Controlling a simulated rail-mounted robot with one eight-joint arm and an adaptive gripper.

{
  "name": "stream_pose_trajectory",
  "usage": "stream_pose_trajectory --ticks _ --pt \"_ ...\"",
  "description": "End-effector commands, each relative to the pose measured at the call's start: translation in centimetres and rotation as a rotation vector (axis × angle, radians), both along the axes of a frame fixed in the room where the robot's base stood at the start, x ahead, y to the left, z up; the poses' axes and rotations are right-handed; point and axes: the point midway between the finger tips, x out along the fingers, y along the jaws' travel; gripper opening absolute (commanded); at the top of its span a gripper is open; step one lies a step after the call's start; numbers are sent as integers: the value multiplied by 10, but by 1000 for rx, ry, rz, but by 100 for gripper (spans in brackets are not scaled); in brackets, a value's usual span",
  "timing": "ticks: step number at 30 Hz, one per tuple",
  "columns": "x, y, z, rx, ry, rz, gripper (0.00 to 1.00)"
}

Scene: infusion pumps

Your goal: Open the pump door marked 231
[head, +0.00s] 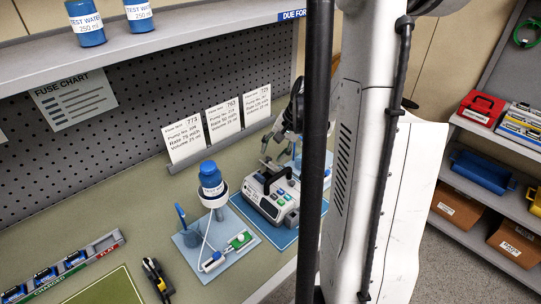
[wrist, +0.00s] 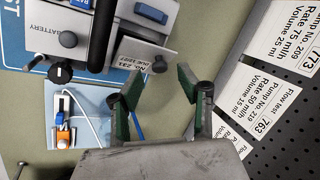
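The pump marked 231 (wrist: 92,48) is at the top of the wrist view. In the head view my gripper (head: 275,158) is just behind the pump, partly hidden by my column.
Flow-test cards (head: 223,122) stand on a rail along the pegboard, close to the gripper's right in the wrist view. A stand with a blue bottle (head: 211,178) is left of the pump. A board with an orange-and-blue clip (wrist: 63,134) and tubing lies at lower left.

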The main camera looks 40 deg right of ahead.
Motion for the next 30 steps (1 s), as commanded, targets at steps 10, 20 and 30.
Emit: stream_pose_trajectory --ticks 10,20,30 --pt "8 5 -21 0 0 0 36" --pt "8 5 -22 0 0 0 28" --pt "8 5 -22 0 0 0 0"
